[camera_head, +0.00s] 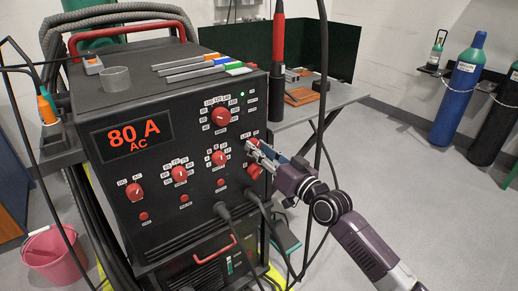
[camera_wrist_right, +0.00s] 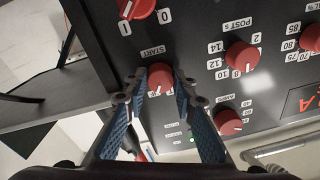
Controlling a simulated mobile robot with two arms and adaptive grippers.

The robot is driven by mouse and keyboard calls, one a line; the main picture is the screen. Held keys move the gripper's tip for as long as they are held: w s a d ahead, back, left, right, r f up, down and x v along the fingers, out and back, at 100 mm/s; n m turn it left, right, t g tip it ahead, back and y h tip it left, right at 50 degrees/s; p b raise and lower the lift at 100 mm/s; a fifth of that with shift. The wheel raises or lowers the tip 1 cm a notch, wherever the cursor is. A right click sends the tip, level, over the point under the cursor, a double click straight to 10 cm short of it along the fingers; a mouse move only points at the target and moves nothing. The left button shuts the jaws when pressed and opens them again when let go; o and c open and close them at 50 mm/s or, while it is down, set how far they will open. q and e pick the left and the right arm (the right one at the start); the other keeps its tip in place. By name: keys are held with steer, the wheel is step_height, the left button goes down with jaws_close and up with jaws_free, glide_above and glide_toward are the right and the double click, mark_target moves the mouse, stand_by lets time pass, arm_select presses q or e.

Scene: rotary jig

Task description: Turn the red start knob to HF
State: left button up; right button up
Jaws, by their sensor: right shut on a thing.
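The red start knob (camera_wrist_right: 160,76) sits on the black panel, with the START lettering above it in the right wrist view, where the panel lettering is upside down. Its white pointer mark points down in that view, towards a small white label too partly hidden to read surely. In the head view the knob (camera_head: 253,142) is at the panel's right side. My right gripper (camera_wrist_right: 161,84) is shut on the start knob, one blue-padded finger on each side. It also shows in the head view (camera_head: 256,150), reaching in from the right. My left gripper is not in view.
The welding machine (camera_head: 94,183) carries several other red knobs. The 0/1 switch (camera_wrist_right: 136,8) is close to the start knob. Cables (camera_head: 262,210) hang from the panel front below my gripper. A grey table (camera_head: 335,97) stands behind, right of the machine.

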steer(key=o, duration=1.1)
steer(key=shift+o, duration=0.2)
steer(key=v, duration=1.2)
steer(key=shift+f, duration=0.1)
